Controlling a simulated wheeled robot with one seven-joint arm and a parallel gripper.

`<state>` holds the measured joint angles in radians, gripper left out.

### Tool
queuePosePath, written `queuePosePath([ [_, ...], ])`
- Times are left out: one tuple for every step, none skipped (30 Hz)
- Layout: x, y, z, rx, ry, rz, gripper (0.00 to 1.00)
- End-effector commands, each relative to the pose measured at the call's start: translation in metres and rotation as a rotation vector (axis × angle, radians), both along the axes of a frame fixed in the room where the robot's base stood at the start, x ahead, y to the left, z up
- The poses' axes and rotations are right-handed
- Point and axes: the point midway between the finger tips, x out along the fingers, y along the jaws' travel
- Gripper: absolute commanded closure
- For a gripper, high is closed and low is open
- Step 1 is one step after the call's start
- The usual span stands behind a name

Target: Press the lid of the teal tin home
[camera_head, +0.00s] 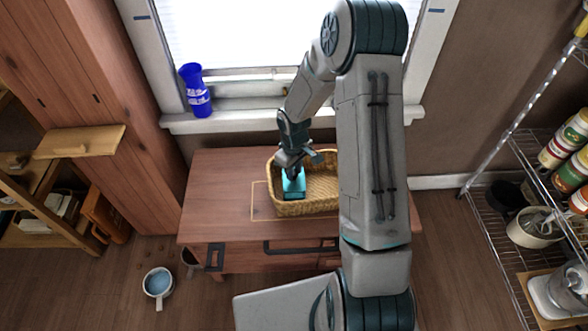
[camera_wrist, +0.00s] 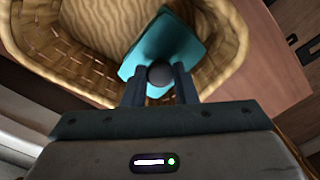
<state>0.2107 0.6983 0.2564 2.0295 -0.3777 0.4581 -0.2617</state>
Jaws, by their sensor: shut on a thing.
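The teal tin (camera_head: 293,188) sits inside the wicker basket (camera_head: 318,208), at its left end. In the wrist view its teal top (camera_wrist: 165,42) is tilted in the picture, beside the woven wall. A dark round knob (camera_wrist: 160,75) shows at the near edge of the teal surface. My gripper (camera_wrist: 160,83) has its two fingers on either side of this knob and is shut on it. In the head view my gripper (camera_head: 293,173) is right over the tin and hides part of it. I cannot tell how the lid sits on the tin.
The basket stands on a wooden chest (camera_head: 225,190) below the window, its right end hidden by my arm. A blue vase (camera_head: 195,92) stands on the sill. A wire shelf (camera_head: 515,220) with jars stands at right.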

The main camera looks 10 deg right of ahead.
Motion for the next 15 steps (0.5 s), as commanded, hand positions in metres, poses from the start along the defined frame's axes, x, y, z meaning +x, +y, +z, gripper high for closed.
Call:
queuePosePath([
  [0.0,0.0,-0.001,0.0,0.0,0.0,0.97],
  [0.0,0.0,-0.001,0.0,0.0,0.0,0.97],
  [0.0,0.0,-0.002,0.0,0.0,-0.001,0.97],
  [0.0,0.0,-0.003,0.0,0.0,-0.001,0.97],
  [0.0,0.0,-0.004,0.0,0.0,-0.001,0.97],
  [0.0,0.0,-0.005,0.0,0.0,-0.001,0.97],
  [0.0,0.0,-0.006,0.0,0.0,-0.001,0.97],
  [0.0,0.0,-0.007,0.0,0.0,0.0,0.97],
  [0.0,0.0,-0.008,0.0,0.0,0.0,0.97],
  [0.0,0.0,-0.009,0.0,0.0,0.0,0.97],
  [0.0,0.0,-0.01,0.0,0.0,-0.001,0.97],
  [0.0,0.0,-0.011,0.0,0.0,-0.001,0.97],
  [0.0,0.0,-0.012,0.0,0.0,-0.001,0.97],
  [0.0,0.0,-0.013,0.0,0.0,-0.001,0.97],
  [0.0,0.0,-0.014,0.0,0.0,-0.001,0.97],
])
